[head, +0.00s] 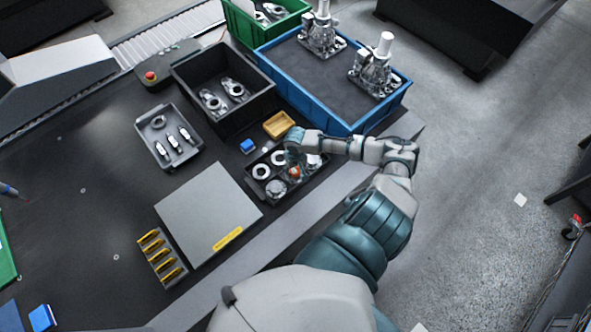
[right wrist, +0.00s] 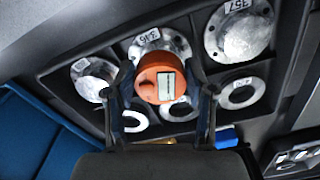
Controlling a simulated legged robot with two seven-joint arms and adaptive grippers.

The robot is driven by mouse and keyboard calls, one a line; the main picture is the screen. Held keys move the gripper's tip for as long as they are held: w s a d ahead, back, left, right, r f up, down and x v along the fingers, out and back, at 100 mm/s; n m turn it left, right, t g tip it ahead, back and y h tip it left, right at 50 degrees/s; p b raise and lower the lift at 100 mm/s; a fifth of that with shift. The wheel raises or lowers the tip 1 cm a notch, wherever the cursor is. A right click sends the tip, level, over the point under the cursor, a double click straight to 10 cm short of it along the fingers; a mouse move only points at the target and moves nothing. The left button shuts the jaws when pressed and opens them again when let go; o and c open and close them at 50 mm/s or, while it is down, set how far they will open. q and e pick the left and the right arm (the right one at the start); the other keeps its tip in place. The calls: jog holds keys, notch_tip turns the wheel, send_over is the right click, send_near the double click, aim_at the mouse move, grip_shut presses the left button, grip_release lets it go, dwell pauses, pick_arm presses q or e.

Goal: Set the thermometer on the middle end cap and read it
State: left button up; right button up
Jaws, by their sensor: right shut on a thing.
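The thermometer is a round orange-red device (right wrist: 162,82) with a small pale display, facing the right wrist camera. In the head view it is a small red spot (head: 295,172). My right gripper (right wrist: 160,103) is shut on it, one dark finger at each side. Three silver end caps lie in a row in a dark tray (head: 258,188). In the right wrist view the thermometer overlaps the near edge of the middle end cap (right wrist: 152,40), whose label reads about 3.16; I cannot tell whether they touch. The left end cap (right wrist: 92,78) and right end cap (right wrist: 240,30) are uncovered. My left gripper is not in view.
Rings, one of them white (head: 260,171), lie in the same tray. A yellow bin (head: 278,125) and a blue block (head: 247,146) are close by. A blue crate (head: 345,127) stands behind my right arm. A grey plate (head: 205,210) lies left of the tray.

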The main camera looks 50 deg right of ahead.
aim_at(296, 171)
jog(key=o, duration=1.3)
notch_tip(296, 171, up, 12)
jog(key=p, duration=0.1)
jog(key=shift+s, duration=0.1)
